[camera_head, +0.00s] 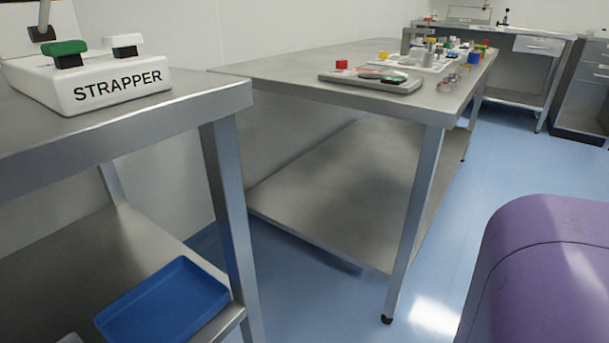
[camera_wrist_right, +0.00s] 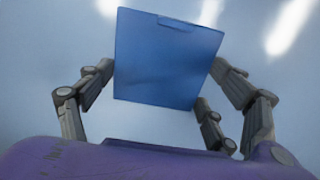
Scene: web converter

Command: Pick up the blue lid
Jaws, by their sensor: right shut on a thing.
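The blue lid (camera_wrist_right: 168,62) is a flat, nearly square panel with a small notch or clip at its top edge, seen in the right wrist view. My right gripper (camera_wrist_right: 158,78) is shut on it, with fingers at its left and right sides. The lid is tilted in the picture, and pale blue floor with bright reflections lies behind it. The lid and the right gripper do not show in the head view. My left gripper is in neither view.
A steel table (camera_head: 240,93) at left bears a white STRAPPER box (camera_head: 95,85); a blue tray (camera_head: 165,305) lies on its lower shelf. A second table (camera_head: 290,72) holds several small parts. Blue floor (camera_head: 500,160) is open at right. A purple part of mine (camera_head: 550,270) shows at lower right.

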